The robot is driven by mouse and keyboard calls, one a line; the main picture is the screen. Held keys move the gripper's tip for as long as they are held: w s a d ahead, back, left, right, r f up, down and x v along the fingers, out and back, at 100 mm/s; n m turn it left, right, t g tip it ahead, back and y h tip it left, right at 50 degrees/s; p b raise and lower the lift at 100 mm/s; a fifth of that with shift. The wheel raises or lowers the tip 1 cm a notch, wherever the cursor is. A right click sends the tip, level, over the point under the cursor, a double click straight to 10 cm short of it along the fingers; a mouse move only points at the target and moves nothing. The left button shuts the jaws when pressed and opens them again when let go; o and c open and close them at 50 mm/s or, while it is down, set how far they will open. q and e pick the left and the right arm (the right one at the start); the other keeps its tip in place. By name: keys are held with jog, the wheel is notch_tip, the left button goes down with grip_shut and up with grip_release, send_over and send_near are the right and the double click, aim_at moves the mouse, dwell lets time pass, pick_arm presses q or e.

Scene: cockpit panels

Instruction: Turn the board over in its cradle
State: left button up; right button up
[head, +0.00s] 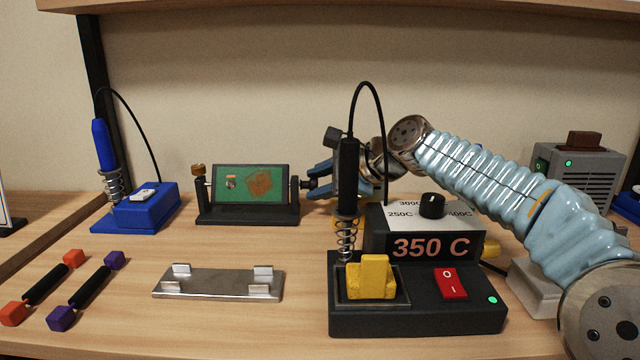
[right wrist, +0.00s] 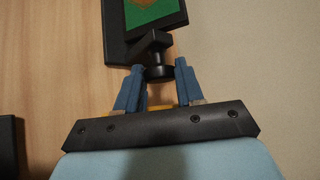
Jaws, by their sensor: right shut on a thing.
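The green board (head: 218,196) with a brown patch sits in a dark frame in the black cradle (head: 248,216), its patched face tilted toward me. A brass-coloured knob (head: 198,169) tops the cradle's left post. A dark round knob (head: 306,184) sticks out on the cradle's right side. My right gripper (head: 318,182) is shut on this knob, reaching it from the right behind the soldering station. In the right wrist view, the knob (right wrist: 158,74) lies between the blue fingers, and the board's edge (right wrist: 155,12) shows beyond. My left gripper is not in view.
A soldering station (head: 415,318) with its upright iron stands in front of my right arm. A metal plate with clips (head: 218,284), two dark bars with coloured ends (head: 92,288) and a blue iron stand (head: 147,209) lie to the left.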

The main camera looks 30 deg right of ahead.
jog(key=o, duration=1)
jog(key=shift+o, duration=0.2)
jog(key=p+v, duration=0.1)
jog(key=v, duration=1.2)
jog(key=shift+s+d+r, duration=0.15)
jog(key=shift+s+d, duration=0.05)
jog(key=shift+s, duration=0.15)
